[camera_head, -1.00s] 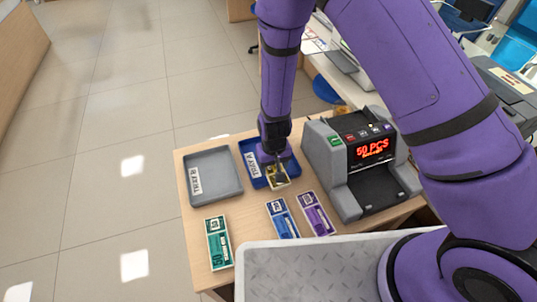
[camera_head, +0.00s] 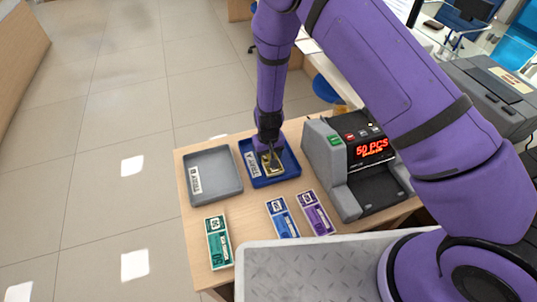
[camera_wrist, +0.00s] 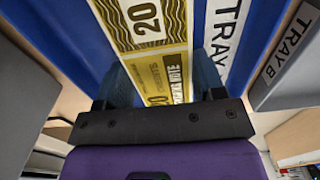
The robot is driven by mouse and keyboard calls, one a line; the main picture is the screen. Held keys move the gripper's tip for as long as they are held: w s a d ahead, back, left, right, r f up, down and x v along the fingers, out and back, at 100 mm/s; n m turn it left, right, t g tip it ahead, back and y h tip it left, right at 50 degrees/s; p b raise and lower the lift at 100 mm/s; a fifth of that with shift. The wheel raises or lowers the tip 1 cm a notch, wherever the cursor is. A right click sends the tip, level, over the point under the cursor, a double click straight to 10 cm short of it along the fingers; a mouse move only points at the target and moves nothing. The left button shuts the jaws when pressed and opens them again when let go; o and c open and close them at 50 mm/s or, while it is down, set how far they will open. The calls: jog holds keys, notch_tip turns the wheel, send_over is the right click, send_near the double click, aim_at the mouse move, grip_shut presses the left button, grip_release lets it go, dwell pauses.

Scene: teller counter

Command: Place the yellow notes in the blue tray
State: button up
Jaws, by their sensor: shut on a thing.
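The yellow notes (camera_head: 271,163) are a small yellow bundle in my gripper (camera_head: 270,154), inside the outline of the blue tray (camera_head: 288,176) in the head view. The notes (camera_wrist: 150,45) also show in the wrist view, marked 20, between the fingers of my gripper (camera_wrist: 160,90). My gripper is shut on them. The blue tray (camera_wrist: 68,45) fills the background there, with its white TRAY label beside the notes. I cannot tell whether the notes touch the tray floor.
A grey tray (camera_head: 228,186) labelled TRAY B stands left of the blue tray. A note counter (camera_head: 345,190) reading 50 PCS stands close on the right. Green (camera_head: 218,241), blue (camera_head: 281,218) and purple (camera_head: 316,212) note bundles lie in front.

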aim_at(268, 156)
jog(key=shift+f, duration=0.1)
jog(key=o, duration=1)
notch_tip(268, 156, up, 12)
jog(key=shift+r, duration=0.15)
